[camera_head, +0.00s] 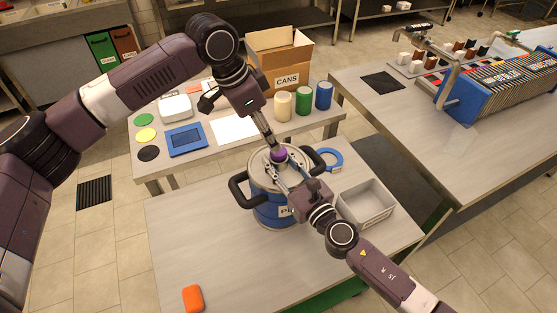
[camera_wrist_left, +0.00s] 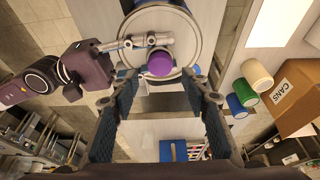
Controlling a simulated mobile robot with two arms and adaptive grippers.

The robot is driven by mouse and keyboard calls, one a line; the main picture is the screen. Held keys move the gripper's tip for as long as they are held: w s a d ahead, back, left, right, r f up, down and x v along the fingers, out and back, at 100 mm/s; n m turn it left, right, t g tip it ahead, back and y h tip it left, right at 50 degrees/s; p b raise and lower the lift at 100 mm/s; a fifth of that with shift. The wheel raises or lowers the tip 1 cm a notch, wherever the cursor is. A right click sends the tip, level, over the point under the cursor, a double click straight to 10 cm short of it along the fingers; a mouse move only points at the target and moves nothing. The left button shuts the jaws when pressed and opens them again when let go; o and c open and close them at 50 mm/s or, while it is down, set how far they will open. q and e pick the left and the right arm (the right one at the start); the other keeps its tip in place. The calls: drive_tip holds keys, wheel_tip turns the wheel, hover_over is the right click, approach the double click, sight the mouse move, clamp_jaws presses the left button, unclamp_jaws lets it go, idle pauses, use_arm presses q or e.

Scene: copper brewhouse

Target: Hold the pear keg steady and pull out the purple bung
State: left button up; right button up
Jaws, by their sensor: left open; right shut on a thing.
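The pear keg (camera_head: 268,214) stands upright on the near table, blue with a metal top and black side handles. Its label shows only a first letter or two behind my right gripper. The purple bung (camera_head: 278,155) sits in the middle of the top; it also shows in the left wrist view (camera_wrist_left: 160,64). My right gripper (camera_head: 287,172) is shut on the keg at its top, its fingers beside the bung. My left gripper (camera_head: 271,142) is open above the keg; in the left wrist view its fingers (camera_wrist_left: 160,78) stand either side of the bung, apart from it.
A grey bin (camera_head: 367,205) and a blue ring (camera_head: 329,158) lie right of the keg. An orange block (camera_head: 193,298) is at the table's front. Behind are cans (camera_head: 303,100) and a carton (camera_head: 280,55). The table's left part is clear.

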use_arm(q)
drive_tip(key=shift+x, duration=3.25)
clamp_jaws()
drive_tip(key=shift+r, duration=0.75)
drive_tip(key=shift+r, duration=2.25)
use_arm(e)
drive_tip(key=o, duration=1.3)
